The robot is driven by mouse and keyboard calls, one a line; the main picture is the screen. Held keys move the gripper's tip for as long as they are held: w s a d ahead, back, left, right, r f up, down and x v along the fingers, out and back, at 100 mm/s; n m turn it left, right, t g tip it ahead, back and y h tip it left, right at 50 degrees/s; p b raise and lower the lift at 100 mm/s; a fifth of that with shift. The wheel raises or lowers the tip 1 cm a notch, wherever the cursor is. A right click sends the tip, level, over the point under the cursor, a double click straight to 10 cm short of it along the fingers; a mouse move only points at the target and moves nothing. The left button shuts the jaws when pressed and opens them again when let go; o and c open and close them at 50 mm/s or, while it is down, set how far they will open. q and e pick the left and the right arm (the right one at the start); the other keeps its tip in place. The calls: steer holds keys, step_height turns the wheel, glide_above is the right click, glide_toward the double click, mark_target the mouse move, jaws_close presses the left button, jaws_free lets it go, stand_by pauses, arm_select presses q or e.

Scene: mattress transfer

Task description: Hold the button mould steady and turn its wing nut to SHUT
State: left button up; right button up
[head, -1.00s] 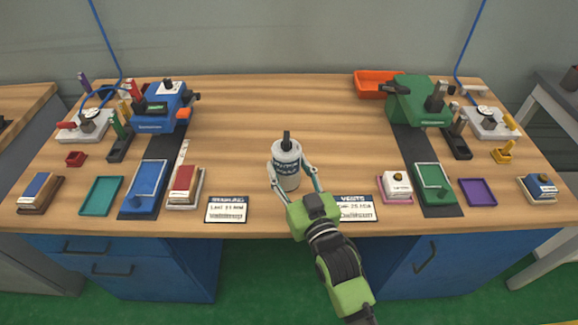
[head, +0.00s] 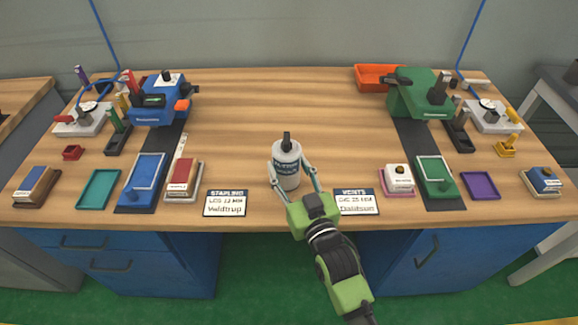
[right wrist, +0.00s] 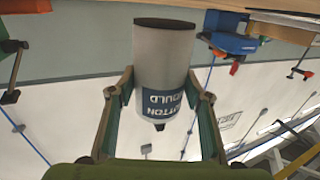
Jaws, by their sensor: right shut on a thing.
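The button mould (head: 286,168) is a pale grey cylinder with a blue label, upright near the middle front of the bench in the head view. Its black wing nut (head: 286,142) sticks up on top. My right gripper (head: 293,176) is shut on the mould, one finger on each side of its body. In the right wrist view the mould (right wrist: 165,65) appears upside down between the fingers, its dark base at the top and the nut (right wrist: 159,126) partly showing at the bottom. I cannot tell whether the base touches the bench. My left gripper is not in view.
A "stapling" card (head: 226,203) and a "vents" card (head: 356,202) lie left and right of the mould. A blue press (head: 160,103) and a green press (head: 417,95) stand farther back, with trays and blocks in front. The bench (head: 285,105) behind the mould is clear.

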steer(key=shift+f+b, duration=0.35)
steer(key=shift+f, duration=0.15)
steer(key=shift+f+b, duration=0.3)
steer(key=shift+f, duration=0.15)
